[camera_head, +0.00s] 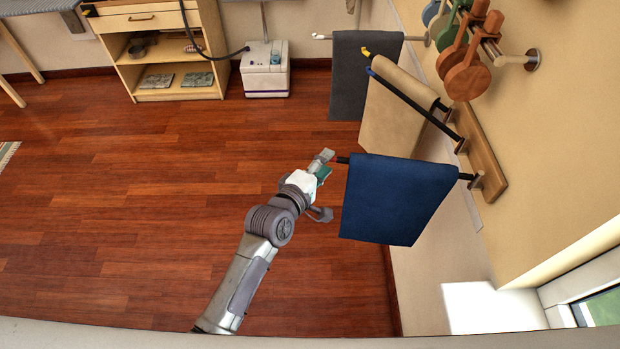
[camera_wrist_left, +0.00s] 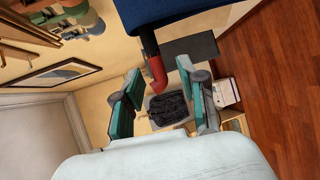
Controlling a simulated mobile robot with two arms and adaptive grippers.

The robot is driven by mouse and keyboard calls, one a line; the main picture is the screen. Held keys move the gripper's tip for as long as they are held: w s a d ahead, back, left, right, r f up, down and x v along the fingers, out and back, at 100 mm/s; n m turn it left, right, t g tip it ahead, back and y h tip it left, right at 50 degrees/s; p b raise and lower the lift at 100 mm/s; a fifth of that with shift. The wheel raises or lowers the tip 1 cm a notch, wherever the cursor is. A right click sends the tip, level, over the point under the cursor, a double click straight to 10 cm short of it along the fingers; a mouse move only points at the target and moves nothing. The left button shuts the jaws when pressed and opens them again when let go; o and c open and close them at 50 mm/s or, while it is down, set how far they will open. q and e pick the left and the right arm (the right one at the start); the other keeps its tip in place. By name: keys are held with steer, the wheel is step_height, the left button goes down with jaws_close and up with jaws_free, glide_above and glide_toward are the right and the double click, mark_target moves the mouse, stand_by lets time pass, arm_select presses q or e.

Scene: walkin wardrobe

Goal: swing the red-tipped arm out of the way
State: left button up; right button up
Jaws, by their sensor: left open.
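The red-tipped arm is a dark rod with a navy cloth (camera_head: 398,198) hanging over it, fixed to the wall rack at the right. Its red tip (camera_wrist_left: 156,72) shows in the left wrist view between the far ends of my fingers, with a gap on both sides. In the head view my left gripper (camera_head: 326,166) is at the free end of this rod, just left of the cloth. The gripper is open, with teal finger pads, and holds nothing. My right gripper is not in view.
A blue-tipped rod (camera_head: 407,99), a yellow-tipped rod with a tan cloth (camera_head: 392,112) and a white-tipped rod with a grey cloth (camera_head: 352,85) stand out behind. Wooden paddles (camera_head: 467,80) hang above. The wooden floor (camera_head: 130,200) at the left is clear.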

arm_select(q)
steer(key=v, duration=0.9)
steer(key=shift+s, duration=0.15)
